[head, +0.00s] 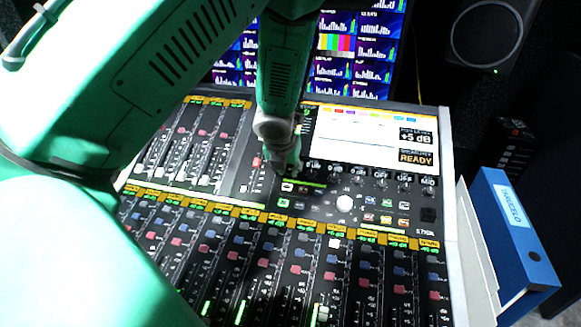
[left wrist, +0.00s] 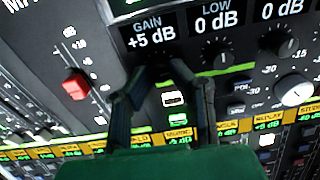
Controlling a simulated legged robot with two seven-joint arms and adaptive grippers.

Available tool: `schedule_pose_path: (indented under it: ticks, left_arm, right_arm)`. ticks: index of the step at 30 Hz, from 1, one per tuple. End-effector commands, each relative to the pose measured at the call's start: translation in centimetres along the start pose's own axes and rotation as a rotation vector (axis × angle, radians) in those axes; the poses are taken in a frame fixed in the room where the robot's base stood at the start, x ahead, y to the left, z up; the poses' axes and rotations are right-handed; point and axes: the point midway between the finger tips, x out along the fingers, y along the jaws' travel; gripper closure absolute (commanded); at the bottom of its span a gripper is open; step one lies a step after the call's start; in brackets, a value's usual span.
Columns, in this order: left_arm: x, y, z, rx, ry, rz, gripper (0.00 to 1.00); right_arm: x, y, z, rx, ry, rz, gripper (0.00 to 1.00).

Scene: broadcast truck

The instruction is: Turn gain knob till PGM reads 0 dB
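The mixing console (head: 448,190) has a screen whose readout (head: 415,137) shows +5 dB above a READY box (head: 416,157). In the left wrist view, the GAIN display (left wrist: 150,34) also reads +5 dB. My left gripper (head: 283,167) is down at the knob row below the screen. In the left wrist view, its fingertips (left wrist: 160,70) are apart, just below the GAIN display. The gain knob's place between them is dark, so the knob and any contact cannot be made out. My right gripper is not in view.
The LOW knob (left wrist: 217,55) is close to the right of the fingers. A red fader cap (left wrist: 76,84) is to their left, and a white knob (head: 345,202) lies further right. A blue binder (head: 515,235) stands right of the console; monitors (head: 355,50) are behind.

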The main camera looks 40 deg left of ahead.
Motion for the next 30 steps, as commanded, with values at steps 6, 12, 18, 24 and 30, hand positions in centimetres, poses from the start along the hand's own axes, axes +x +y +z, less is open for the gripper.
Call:
schedule_pose_path:
  ticks: [6, 12, 18, 24, 30]
  left_arm:
    - [-0.03, -0.42, 0.78, -0.002, -0.013, 0.011, 1.0]
    - [-0.06, -0.4, 0.85, -0.002, -0.015, 0.009, 1.0]
    - [-0.04, -0.35, 0.88, -0.002, -0.015, 0.0, 1.0]
    - [-0.09, -0.43, 0.91, -0.004, -0.016, 0.006, 1.0]
    - [-0.19, -0.42, 0.94, -0.046, -0.017, 0.006, 1.0]
  right_arm:
    - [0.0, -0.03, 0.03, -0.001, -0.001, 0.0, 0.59]
    - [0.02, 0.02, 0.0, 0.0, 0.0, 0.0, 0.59]
    - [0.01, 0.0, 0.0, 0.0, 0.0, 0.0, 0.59]
    - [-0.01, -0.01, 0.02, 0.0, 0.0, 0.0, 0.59]
    - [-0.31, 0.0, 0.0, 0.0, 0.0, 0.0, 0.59]
